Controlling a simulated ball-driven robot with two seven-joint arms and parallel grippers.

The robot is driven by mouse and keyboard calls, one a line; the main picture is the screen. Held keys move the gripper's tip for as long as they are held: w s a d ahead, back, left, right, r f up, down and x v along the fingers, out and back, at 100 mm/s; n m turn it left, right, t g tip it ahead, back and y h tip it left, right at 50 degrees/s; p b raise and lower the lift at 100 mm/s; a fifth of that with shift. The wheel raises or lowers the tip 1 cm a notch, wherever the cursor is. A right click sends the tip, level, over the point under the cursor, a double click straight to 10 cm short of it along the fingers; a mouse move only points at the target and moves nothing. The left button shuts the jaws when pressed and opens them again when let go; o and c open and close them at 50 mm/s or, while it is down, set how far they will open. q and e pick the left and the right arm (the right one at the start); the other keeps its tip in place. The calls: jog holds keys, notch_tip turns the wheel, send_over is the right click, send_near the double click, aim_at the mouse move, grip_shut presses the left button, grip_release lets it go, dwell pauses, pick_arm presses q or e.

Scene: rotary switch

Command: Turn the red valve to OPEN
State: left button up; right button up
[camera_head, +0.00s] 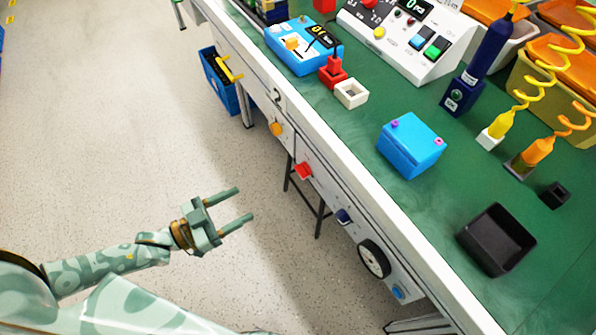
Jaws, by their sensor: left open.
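A red valve knob (304,170) sits on the white front panel of the workbench, below the green top. Any OPEN marking beside it is too small to read. My left gripper (245,203) is open and empty, to the left of and lower in the picture than the red knob. Its two fingers point right toward the panel, apart from it. My right gripper is not in view.
On the same panel are an orange knob (277,129), a dark blue knob (344,216), a black dial (374,258) and a light blue button (398,292). The white bench edge (340,150) overhangs near them. The floor (110,120) to the left is clear.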

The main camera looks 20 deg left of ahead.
aim_at(298, 173)
pick_arm(q)
jog(key=shift+b+x, duration=2.45)
jog(key=shift+x, duration=5.7)
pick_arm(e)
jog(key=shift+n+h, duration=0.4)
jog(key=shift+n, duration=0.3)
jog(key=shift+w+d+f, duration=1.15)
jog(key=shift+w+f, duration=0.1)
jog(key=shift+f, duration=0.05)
pick_arm(q)
jog(key=shift+w+a+r, duration=0.1)
jog(key=shift+r, duration=0.1)
jog(key=c, duration=1)
